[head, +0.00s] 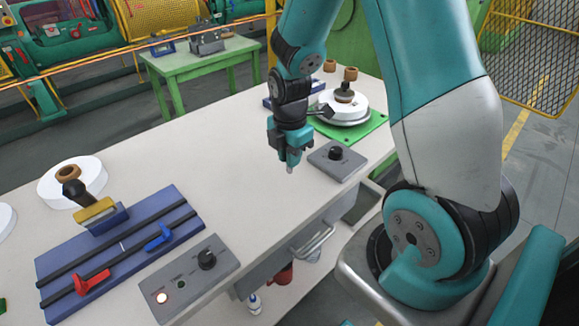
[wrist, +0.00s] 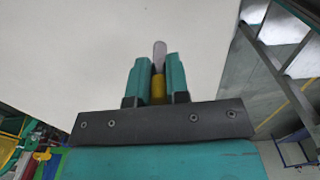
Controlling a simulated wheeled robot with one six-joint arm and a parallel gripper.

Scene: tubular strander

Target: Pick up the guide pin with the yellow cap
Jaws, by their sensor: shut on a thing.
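The guide pin (wrist: 160,52) with its yellow cap (wrist: 158,88) is between the two teal fingers of my gripper (wrist: 159,75) in the wrist view. The fingers are shut on the yellow cap, and the grey metal shaft points away beyond the fingertips. In the head view my gripper (head: 291,158) points down above the white table (head: 240,165), left of a grey control box with a black knob. The pin's grey tip (head: 290,169) shows just below the fingers. The yellow cap is hidden there by the fingers.
The grey knob box (head: 337,160) and a green plate (head: 366,135) with a white round device stand right of my gripper. A blue fixture (head: 120,250) with red and blue clamps and another knob box (head: 190,278) lie at the left. The table's middle is clear.

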